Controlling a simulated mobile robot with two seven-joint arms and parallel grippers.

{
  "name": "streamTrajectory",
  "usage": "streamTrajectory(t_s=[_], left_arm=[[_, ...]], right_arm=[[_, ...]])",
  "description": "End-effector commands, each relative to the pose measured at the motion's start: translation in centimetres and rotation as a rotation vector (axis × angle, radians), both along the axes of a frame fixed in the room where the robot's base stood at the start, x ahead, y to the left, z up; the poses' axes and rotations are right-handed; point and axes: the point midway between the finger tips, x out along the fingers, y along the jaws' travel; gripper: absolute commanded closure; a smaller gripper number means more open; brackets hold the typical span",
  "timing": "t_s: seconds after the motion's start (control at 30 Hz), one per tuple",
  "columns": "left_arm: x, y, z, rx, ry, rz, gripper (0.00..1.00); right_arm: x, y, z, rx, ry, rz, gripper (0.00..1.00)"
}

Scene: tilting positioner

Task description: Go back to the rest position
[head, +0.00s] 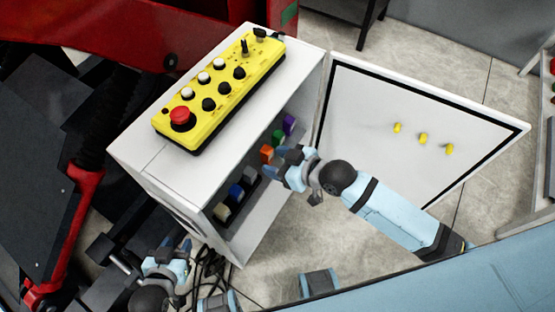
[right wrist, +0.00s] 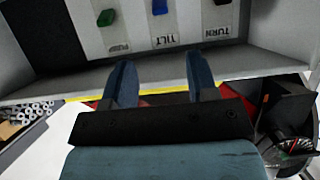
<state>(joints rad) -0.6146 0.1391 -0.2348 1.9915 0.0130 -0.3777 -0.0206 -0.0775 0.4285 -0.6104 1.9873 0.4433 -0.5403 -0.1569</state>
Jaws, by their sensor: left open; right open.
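My right gripper (head: 275,164) is open and empty in the head view, at the open front of the white cabinet (head: 143,158), close to the coloured switches inside. In the right wrist view its two blue fingers (right wrist: 161,82) stand apart with nothing between them. Beyond them are a green switch (right wrist: 106,17), a blue switch (right wrist: 159,7) over the label TILT, and a dark switch at the top edge over TURN. My left gripper (head: 177,252) is open, low at the left of the head view, beside the cabinet's lower corner.
A yellow control box (head: 222,88) with a red button lies on the cabinet top. The cabinet door (head: 370,110), with several yellow knobs, stands open behind my right arm. Cables (head: 208,262) hang near my left gripper. Red machinery (head: 120,28) stands behind and left.

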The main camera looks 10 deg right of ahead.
Motion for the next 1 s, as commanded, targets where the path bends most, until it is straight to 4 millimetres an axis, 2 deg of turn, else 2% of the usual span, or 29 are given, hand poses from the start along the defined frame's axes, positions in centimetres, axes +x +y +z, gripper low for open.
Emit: streamTrajectory(t_s=[0.43, 0.57, 0.67, 0.77, 1.0], left_arm=[[0.1, 0.0, 0.2, -0.001, -0.004, 0.000, 0.57], [0.1, 0.0, 1.0, -0.001, -0.003, 0.000, 0.57], [0.0, 0.0, 2.3, 0.001, -0.001, 0.000, 0.57], [0.0, 0.1, 3.9, 0.003, -0.003, 0.001, 0.57], [0.1, 0.5, 6.6, 0.007, -0.008, 0.008, 0.57]], right_arm=[[0.0, 0.0, 0.0, 0.000, 0.000, 0.000, 0.47], [-0.6, -0.3, 0.1, 0.012, 0.009, -0.035, 0.47], [-1.9, -1.4, 0.0, 0.025, 0.026, -0.113, 0.47], [-4.0, -3.3, -0.5, 0.028, 0.052, -0.225, 0.47], [-9.9, -8.7, -2.6, -0.025, 0.111, -0.449, 0.47]])
